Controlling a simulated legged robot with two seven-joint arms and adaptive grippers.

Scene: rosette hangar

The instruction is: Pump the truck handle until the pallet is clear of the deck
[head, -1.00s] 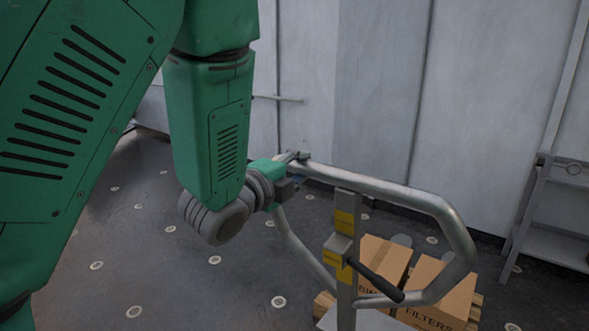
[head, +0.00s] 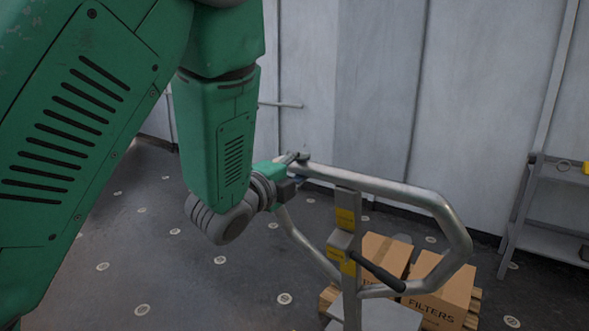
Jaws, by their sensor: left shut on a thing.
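The truck handle (head: 395,191) is a bent grey metal tube loop on an upright post (head: 351,283) with yellow labels. My left gripper (head: 298,166) is shut on the upper left part of the handle loop. A short black lever (head: 378,272) sticks out from the post. Behind the post, cardboard boxes (head: 436,300), one marked FILTERS, sit on a wooden pallet (head: 472,318). The pallet's underside is hidden, so I cannot tell its gap from the deck (head: 215,290). My right gripper is out of view.
A grey wall (head: 370,90) closes off the back. A grey step stand or shelf (head: 550,230) stands at the right, with a small yellow item on it. The dark deck with pale round fittings is open at the left and front.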

